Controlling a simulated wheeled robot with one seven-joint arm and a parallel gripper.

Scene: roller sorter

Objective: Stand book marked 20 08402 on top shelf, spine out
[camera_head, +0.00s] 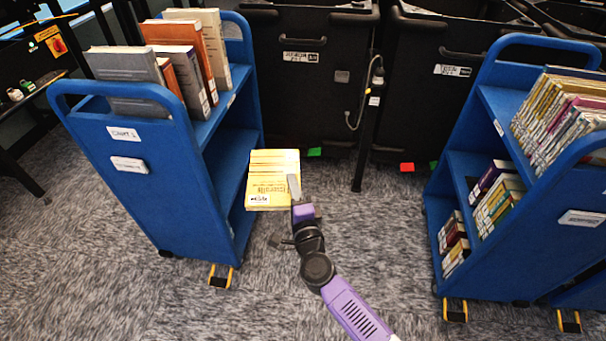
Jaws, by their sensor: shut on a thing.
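My gripper (295,190) is shut on a yellow book (268,187) and holds it in the air over the carpet, beside the left blue cart. The book has a pale label at its lower left corner; its number is too small to read. The left blue cart (103,157) has a top shelf (205,125) with several grey, orange and beige books (187,62) standing toward its far part. The near right part of that shelf shows bare blue. The lower shelf (233,158) of this cart is partly hidden behind the held book.
Black bins (310,90) stand along the back. A cable and a dark post (368,130) stand between bins. Grey carpet between the carts is open.

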